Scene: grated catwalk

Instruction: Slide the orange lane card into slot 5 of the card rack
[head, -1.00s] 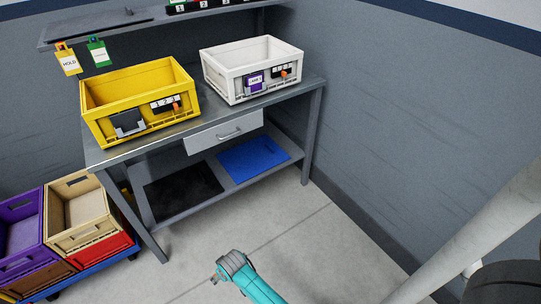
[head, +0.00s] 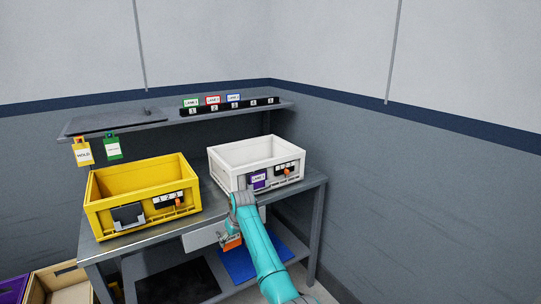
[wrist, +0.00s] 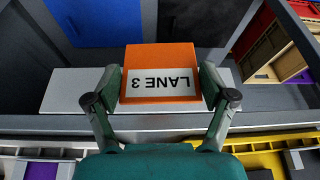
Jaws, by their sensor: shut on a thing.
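The orange lane card (wrist: 160,57), printed "LANE 3" and upside down in the wrist view, is between the two fingers of my gripper (wrist: 160,98), which is shut on it. In the head view the card (head: 232,243) shows as a small orange piece at my gripper (head: 236,232), in front of the workbench drawer and below the white crate. The black card rack (head: 222,109) is on the upper shelf, with numbered labels. Green, red and blue cards stand at slots 1, 2 and 3. Slot 5 (head: 272,100), at the right end, shows no card.
A yellow crate (head: 100,218) and a white crate (head: 222,172) stand on the workbench (head: 200,220) below the shelf (head: 150,122). Two hanging tags, HOLD (head: 83,154) and a green one (head: 113,147), are at the shelf's left. The wall is close on the right.

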